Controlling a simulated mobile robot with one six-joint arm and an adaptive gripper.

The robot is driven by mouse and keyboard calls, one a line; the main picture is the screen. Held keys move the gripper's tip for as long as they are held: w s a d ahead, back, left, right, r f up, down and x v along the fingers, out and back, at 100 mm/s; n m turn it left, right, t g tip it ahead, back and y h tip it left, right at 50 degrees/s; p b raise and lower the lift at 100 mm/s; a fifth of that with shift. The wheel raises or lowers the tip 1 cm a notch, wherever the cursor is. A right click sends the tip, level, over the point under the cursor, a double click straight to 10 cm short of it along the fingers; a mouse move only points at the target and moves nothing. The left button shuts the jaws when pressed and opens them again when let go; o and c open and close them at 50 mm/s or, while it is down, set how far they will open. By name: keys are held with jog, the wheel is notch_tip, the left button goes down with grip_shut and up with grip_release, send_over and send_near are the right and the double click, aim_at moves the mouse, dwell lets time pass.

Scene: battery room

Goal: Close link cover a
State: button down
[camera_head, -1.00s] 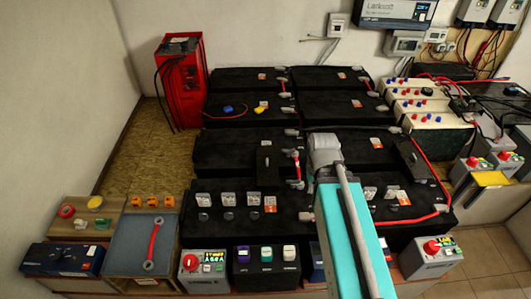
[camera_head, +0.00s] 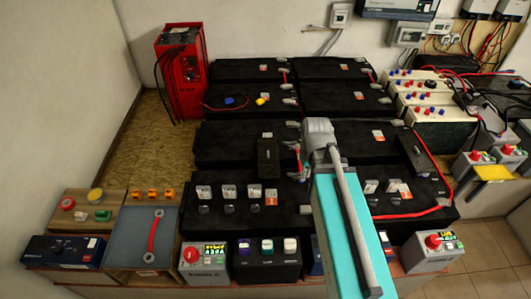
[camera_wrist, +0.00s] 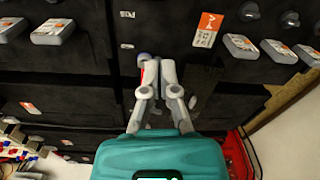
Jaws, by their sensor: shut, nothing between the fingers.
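Two small black upright covers stand on the black batteries in the head view, one left of my arm (camera_head: 268,158) and one to the right (camera_head: 412,150). I cannot tell which is link cover a; no letter is readable. Both look raised. My gripper (camera_wrist: 158,62) is shut and empty in the wrist view, its fingertips over a battery top beside a short red link (camera_wrist: 149,74). In the head view the gripper is just right of the left cover, its fingers partly hidden by the wrist. Whether it touches the cover cannot be told.
Labelled terminal blocks (camera_head: 228,191) line the front battery. A red cable (camera_head: 440,170) curves along the right side. A red charger (camera_head: 180,70) stands at the back left. Switch boxes (camera_head: 203,257) line the front edge.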

jog(key=w+a+f+n+y+b, duration=0.1)
jog(key=w+a+n, duration=0.2)
jog(key=w+n, duration=0.15)
jog(key=w+a+n+y+b, duration=0.1)
jog(key=w+a+n, duration=0.2)
jog(key=w, duration=0.3)
jog(key=n+y, duration=0.1)
jog(key=n, duration=0.8)
send_over(262, 156)
jog(key=f, duration=0.1)
jog(key=shift+d+m+b, duration=0.15)
jog(key=shift+m+b, duration=0.1)
jog(key=shift+b, duration=0.2)
jog(key=shift+f, duration=0.1)
jog(key=b+x, duration=1)
jog(key=shift+d+p, duration=0.3)
jog(key=shift+d, duration=1.55)
